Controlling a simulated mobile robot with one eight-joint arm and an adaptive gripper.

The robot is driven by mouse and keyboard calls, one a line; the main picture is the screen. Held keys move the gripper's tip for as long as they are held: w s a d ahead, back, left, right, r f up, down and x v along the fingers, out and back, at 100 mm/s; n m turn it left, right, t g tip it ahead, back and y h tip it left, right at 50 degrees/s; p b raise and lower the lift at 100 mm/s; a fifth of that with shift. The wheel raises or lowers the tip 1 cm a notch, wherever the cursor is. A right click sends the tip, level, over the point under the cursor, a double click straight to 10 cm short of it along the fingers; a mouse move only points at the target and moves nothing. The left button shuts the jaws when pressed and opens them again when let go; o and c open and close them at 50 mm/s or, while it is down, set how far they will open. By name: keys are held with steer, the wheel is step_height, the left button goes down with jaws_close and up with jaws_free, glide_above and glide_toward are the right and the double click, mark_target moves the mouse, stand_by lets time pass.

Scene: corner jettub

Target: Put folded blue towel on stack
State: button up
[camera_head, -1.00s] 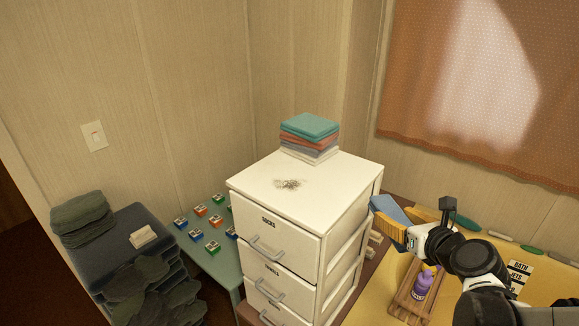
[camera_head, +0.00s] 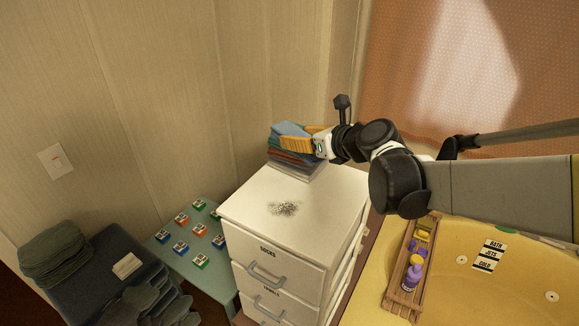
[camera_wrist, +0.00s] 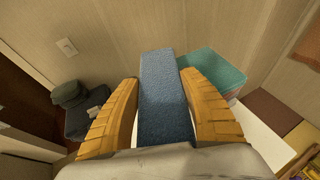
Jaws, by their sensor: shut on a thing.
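The folded blue towel (camera_head: 289,128) is held between the yellow fingers of my gripper (camera_head: 297,138). In the wrist view the towel (camera_wrist: 162,95) runs lengthwise between both fingers (camera_wrist: 160,80). The stack of folded towels (camera_head: 290,168) stands on the back of the white drawer unit's top. In the head view the held towel and fingers overlap the upper part of the stack. In the wrist view the stack's teal top towel (camera_wrist: 215,75) lies to the right of the blue towel, partly hidden by the right finger. I cannot tell whether the towels touch.
A wall stands close behind the stack. The yellow tub (camera_head: 455,285) with a wooden caddy (camera_head: 403,295) is at right. A low green table (camera_head: 172,259) with several small boxes is at left.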

mark_target(298, 198)
step_height(298, 198, down, 17)
steer(key=b, duration=0.3)
steer(key=shift+d+b, duration=0.15)
steer(key=shift+b, duration=0.25)
steer(key=shift+s, duration=0.1)
steer(key=shift+f, duration=0.15)
steer(key=o, duration=1.2)
